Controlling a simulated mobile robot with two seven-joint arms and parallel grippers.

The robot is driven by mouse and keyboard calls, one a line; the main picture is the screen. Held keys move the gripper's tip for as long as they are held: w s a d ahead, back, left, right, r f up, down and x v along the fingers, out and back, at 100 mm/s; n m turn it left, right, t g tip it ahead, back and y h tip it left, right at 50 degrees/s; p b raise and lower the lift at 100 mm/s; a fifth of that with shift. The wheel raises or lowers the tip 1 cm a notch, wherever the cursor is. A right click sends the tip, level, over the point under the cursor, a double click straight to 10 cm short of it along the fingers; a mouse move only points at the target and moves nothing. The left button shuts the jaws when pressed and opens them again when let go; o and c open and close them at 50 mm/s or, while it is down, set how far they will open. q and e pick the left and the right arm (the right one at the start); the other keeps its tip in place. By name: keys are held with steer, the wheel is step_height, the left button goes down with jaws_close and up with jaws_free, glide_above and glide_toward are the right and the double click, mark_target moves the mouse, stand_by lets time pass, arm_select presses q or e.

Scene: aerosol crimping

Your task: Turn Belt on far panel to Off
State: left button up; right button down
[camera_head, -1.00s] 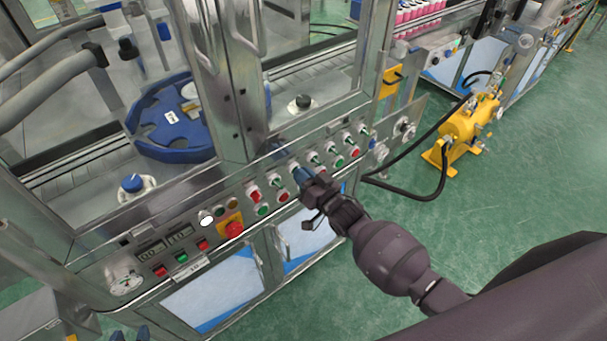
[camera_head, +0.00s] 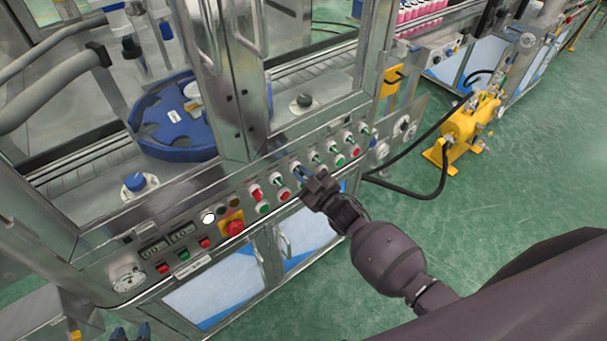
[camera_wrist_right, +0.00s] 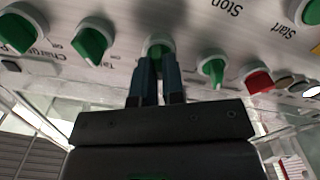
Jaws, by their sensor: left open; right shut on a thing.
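The control panel (camera_head: 190,232) runs along the front of the machine, with a row of small switches and buttons. My right gripper (camera_head: 306,176) is at the middle of the upper switch row. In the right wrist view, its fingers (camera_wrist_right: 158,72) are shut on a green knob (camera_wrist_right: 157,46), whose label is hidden. Other green knobs stand on both sides, one to the left (camera_wrist_right: 95,38) and one to the right (camera_wrist_right: 213,68). Labels "Start" and "Stop" show upside down; no Belt label is readable. My left gripper (camera_head: 131,332) is open at the bottom edge, away from the panel.
A red emergency button on a yellow plate (camera_head: 233,228) sits left of my right gripper. Glass doors and metal frames (camera_head: 215,80) rise behind the panel. A yellow pump unit (camera_head: 465,125) with a black hose stands on the green floor at right, where there is free room.

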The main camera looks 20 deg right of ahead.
steer(key=shift+n, duration=0.5)
steer(key=c, duration=1.2)
jaws_free()
steer(key=v, duration=1)
steer(key=shift+s+d, duration=0.15)
steer(key=shift+s, duration=0.25)
